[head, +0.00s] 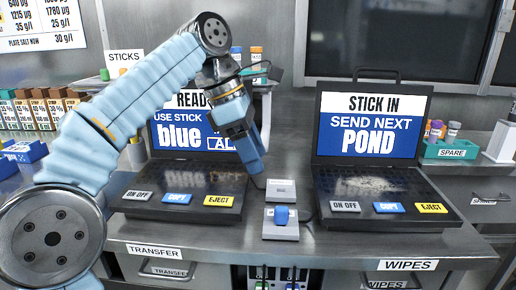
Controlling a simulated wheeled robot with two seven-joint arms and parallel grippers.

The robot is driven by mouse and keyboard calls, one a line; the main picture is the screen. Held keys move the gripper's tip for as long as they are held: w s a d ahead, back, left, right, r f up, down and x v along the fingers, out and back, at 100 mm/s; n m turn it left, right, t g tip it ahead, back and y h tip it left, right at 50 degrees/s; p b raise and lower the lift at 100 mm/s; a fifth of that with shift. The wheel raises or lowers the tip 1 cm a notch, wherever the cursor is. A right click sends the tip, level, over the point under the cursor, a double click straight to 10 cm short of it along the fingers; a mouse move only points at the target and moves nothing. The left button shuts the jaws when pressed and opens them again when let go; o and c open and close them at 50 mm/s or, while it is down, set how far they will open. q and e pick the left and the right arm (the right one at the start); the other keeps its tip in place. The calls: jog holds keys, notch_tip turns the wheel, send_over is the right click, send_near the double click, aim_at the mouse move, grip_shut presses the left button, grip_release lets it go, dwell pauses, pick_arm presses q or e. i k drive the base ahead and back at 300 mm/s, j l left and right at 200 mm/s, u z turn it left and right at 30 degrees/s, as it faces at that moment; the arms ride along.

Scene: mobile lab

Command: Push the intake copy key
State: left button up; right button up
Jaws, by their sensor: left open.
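The left laptop (128,205) has a blue COPY key (177,198) between the grey ON OFF key (137,195) and the yellow EJECT key (218,201). The right laptop (327,200) has its own blue COPY key (389,208); its screen reads "STICK IN, SEND NEXT POND". I see no intake label on either laptop. My left gripper (252,160) points down, open, beside the right edge of the left laptop's screen. It is above and to the right of that laptop's COPY key, apart from it. My arm covers part of the left screen, which shows "USE STICK blue". My right gripper is out of view.
Between the laptops sit a white block with a blue piece (282,215) and a labelled block (281,190). A green SPARE bin (451,149) stands at the right. TRANSFER (155,252) and WIPES (408,265) labels mark the front edge. Box rows (40,112) stand at far left.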

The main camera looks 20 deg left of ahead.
aim_at(379, 207)
jog(key=k, duration=1)
